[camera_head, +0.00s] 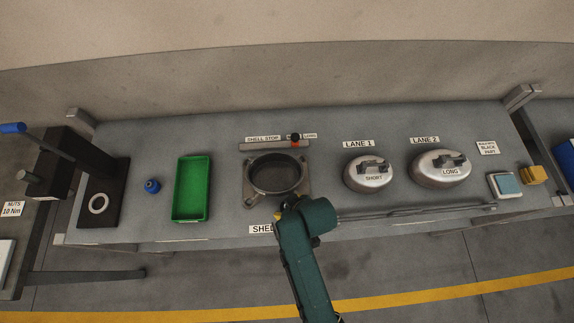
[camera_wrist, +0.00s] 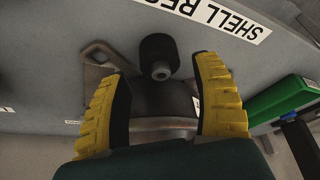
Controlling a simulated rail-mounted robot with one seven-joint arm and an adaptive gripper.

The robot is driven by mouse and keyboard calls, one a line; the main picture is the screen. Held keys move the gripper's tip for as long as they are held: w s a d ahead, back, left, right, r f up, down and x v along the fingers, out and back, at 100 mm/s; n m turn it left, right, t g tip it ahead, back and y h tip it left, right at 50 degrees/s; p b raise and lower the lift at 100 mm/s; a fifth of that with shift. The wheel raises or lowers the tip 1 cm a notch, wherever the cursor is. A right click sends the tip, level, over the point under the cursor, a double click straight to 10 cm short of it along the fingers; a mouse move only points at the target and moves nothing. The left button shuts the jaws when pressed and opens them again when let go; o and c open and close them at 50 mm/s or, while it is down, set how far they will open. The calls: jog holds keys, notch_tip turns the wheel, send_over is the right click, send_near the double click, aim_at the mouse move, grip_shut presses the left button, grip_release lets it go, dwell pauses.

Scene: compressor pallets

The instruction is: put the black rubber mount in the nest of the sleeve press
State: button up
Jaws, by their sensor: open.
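The black rubber mount (camera_wrist: 159,50) shows in the wrist view as a short dark cylinder with a metal end, close to the shell fixture and the white label. In the head view my arm hides that spot. My gripper (camera_wrist: 157,78) is open, with its yellow fingers on either side of the mount's metal end and a gap to each. How far the mount lies below the fingertips I cannot tell. The sleeve press (camera_head: 78,165) stands at the left end of the bench in the head view, with a blue handle. A pale ring (camera_head: 98,204) marks its nest, which looks empty.
The round metal shell fixture (camera_head: 277,175) stands mid-bench, beside my gripper. A green tray (camera_head: 191,189) and a small blue part (camera_head: 152,186) lie between fixture and press. Two compressor shells (camera_head: 369,172) (camera_head: 440,168) stand to the right. The bench's front edge is near.

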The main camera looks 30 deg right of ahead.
jog(key=p+v, duration=0.1)
jog(key=v, duration=0.7)
jog(key=w+r+t+h, duration=0.1)
jog(key=w+r+t, duration=0.3)
jog(key=w+r, duration=0.65)
jog(key=w+a+r+t, duration=0.1)
jog(key=r+t, duration=0.3)
jog(key=r, duration=0.9)
jog(key=w+a+r+t, duration=0.2)
jog(key=r+t, duration=0.3)
jog(key=r, duration=0.9)
jog(key=shift+a+r+m, duration=0.25)
jog(key=shift+a+m, duration=0.15)
jog(key=shift+a, duration=0.2)
jog(key=shift+o, duration=1)
jog(key=s+a+r+t, duration=0.1)
jog(key=s+r+t, duration=0.1)
jog(key=r, duration=0.4)
jog(key=s+a+r+t, duration=0.1)
jog(key=s+r+t, duration=0.1)
jog(key=r, duration=0.5)
jog(key=shift+s+a+m+t, duration=0.25)
jog(key=shift+a+m+t, duration=0.05)
jog(key=shift+f, duration=0.1)
